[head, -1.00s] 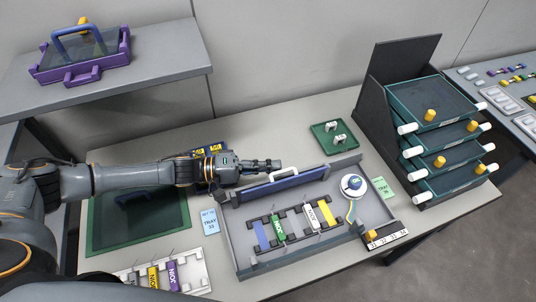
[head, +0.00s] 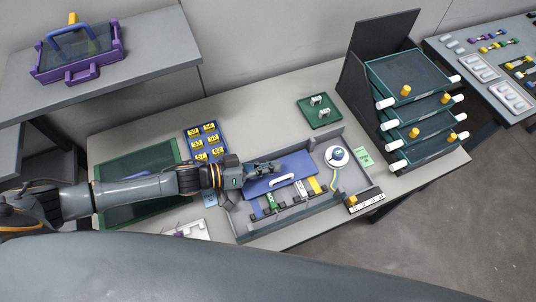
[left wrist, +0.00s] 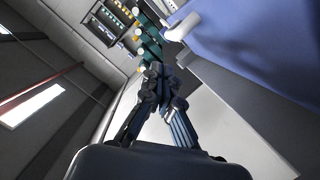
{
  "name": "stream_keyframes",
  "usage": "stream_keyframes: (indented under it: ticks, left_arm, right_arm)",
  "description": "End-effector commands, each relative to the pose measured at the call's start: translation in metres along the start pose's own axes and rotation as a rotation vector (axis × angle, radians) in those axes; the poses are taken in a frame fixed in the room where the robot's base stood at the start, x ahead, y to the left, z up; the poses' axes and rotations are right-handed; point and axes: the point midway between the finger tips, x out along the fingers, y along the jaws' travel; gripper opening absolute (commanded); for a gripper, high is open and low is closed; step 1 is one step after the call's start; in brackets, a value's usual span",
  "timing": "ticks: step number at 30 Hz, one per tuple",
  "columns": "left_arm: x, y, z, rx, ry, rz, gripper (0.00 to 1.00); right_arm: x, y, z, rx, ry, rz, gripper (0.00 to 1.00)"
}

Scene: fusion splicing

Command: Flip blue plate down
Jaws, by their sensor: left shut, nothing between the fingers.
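The blue plate (head: 300,163), with a white handle (head: 282,181) on its face, leans forward over the back part of the grey tray (head: 346,187). Whether it lies fully flat is unclear. The near ends of a green strip (head: 271,201), a white strip (head: 298,191) and a yellow strip (head: 315,186) show below its front edge. My left gripper (head: 264,168) is shut and empty at the plate's far left part; contact is unclear. In the left wrist view the plate (left wrist: 250,35) and handle (left wrist: 182,27) are at upper right, beside the shut fingers (left wrist: 164,92). My right gripper is out of view.
A round white device (head: 336,157) sits in the tray's right end. A blue panel with yellow labels (head: 190,132), a small green tray (head: 312,119) and a dark drawer rack (head: 364,75) stand behind. A dark green mat (head: 112,172) lies left.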

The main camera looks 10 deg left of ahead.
Motion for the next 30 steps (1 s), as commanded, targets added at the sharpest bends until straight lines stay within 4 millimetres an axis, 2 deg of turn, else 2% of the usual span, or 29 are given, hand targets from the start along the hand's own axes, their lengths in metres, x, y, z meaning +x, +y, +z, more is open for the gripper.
stream_keyframes:
  ticks: [4,12,30]
  left_arm:
    - [0.002,0.005,0.009,0.101,0.001,-0.025,0.00]
    - [0.006,0.008,0.022,0.097,0.001,-0.023,0.00]
    - [0.007,0.009,0.029,0.094,-0.001,-0.023,0.00]
  right_arm:
    - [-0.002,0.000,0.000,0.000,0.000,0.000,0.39]
    - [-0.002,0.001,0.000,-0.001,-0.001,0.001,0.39]
    - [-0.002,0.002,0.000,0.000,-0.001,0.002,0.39]
